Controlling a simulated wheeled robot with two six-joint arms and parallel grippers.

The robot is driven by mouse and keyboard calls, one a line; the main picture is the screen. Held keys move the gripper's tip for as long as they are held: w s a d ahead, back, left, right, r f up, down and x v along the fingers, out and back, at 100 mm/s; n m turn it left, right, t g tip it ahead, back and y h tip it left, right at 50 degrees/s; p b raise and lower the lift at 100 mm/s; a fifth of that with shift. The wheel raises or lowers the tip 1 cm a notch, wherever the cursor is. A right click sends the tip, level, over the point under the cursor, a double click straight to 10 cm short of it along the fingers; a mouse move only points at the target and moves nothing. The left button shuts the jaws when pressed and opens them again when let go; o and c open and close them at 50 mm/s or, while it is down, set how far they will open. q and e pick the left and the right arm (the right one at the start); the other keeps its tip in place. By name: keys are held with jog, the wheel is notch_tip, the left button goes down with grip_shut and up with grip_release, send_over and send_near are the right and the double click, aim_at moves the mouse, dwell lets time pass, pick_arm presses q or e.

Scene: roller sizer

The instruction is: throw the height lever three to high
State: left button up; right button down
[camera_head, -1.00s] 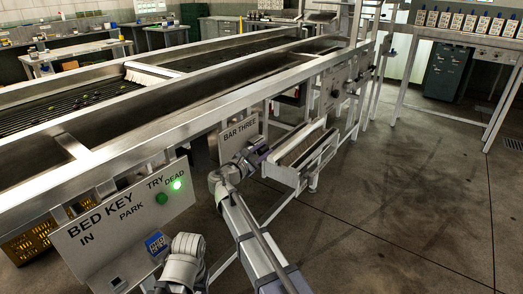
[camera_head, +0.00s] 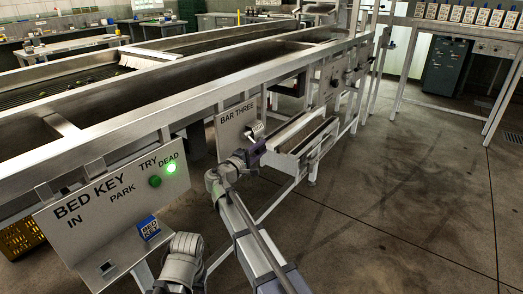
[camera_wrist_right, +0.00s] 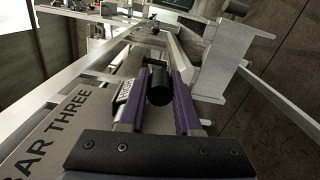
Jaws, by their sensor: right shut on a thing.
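The BAR THREE panel (camera_head: 232,123) stands upright under the side rail of the long machine. A small pale tag with dark marks (camera_head: 256,130) shows at its right edge, just above my right gripper (camera_head: 257,149). In the right wrist view, a black round-ended lever grip (camera_wrist_right: 159,86) sits between the purple fingers of my right gripper (camera_wrist_right: 158,100), which is shut on it. My left gripper is not in view.
A metal trough (camera_head: 300,140) juts out just right of my right gripper. The BED KEY panel (camera_head: 110,220), with a lit green lamp (camera_head: 171,168) and a blue key block (camera_head: 148,228), is at left. The floor on the right is clear.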

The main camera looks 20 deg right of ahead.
jog(key=shift+w+a+f+m+b, duration=0.2)
jog(key=shift+f+m+b, duration=0.25)
jog(key=shift+m, duration=0.45)
jog(key=shift+f, duration=0.1)
jog(key=c, duration=0.6)
grip_release()
jog(key=v, duration=0.7)
jog(key=shift+s+a, duration=0.2)
jog(key=shift+a, duration=0.15)
